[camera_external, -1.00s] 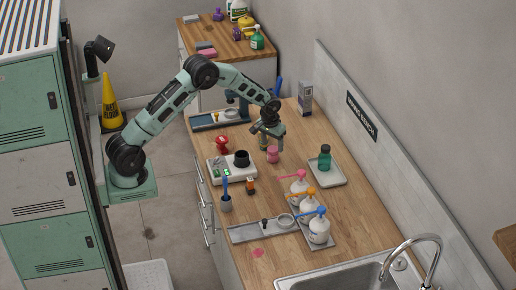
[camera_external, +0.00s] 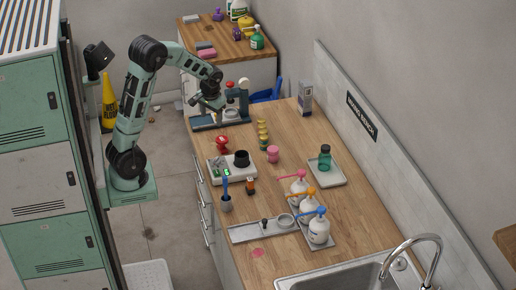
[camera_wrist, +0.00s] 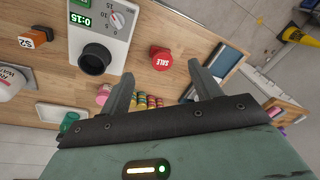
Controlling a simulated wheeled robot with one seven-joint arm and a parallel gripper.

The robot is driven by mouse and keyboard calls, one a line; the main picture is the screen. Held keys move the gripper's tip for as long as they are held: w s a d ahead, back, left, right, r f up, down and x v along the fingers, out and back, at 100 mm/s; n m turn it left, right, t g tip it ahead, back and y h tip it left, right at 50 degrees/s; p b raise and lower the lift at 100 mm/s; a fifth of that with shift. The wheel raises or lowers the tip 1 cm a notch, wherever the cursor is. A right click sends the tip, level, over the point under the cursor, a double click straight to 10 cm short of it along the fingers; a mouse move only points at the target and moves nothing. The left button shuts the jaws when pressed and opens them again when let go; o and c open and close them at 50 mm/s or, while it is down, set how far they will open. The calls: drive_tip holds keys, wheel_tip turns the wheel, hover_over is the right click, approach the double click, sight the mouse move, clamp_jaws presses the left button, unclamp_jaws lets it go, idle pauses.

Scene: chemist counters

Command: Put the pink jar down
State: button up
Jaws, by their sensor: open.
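The pink jar (camera_external: 273,154) stands upright on the wooden counter, right of the scale-like device and in front of a row of small yellow and green jars (camera_external: 263,135). My gripper (camera_external: 218,112) is open and empty, up and to the left of the pink jar, near the blue-based stand at the counter's far end. In the wrist view my gripper's fingers (camera_wrist: 162,88) are spread wide. The pink jar shows partly beside the left finger (camera_wrist: 104,93), well apart from it in depth.
A white device with a black cup (camera_external: 240,160) and a red object (camera_external: 222,143) stand left of the jar. A green bottle (camera_external: 325,158) sits on a tray at right. Pump bottles (camera_external: 318,228) stand nearer the sink. Bare wood surrounds the jar's right side.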

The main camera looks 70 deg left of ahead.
drive_tip(key=s+d, duration=0.2)
drive_tip(key=s, duration=0.7)
drive_tip(key=s+d+h, duration=0.1)
drive_tip(key=s+d, duration=0.1)
drive_tip(key=s, duration=0.7)
drive_tip(key=shift+s+f+n, duration=0.3)
drive_tip(key=shift+s+f, duration=0.05)
drive_tip(key=shift+f, duration=0.1)
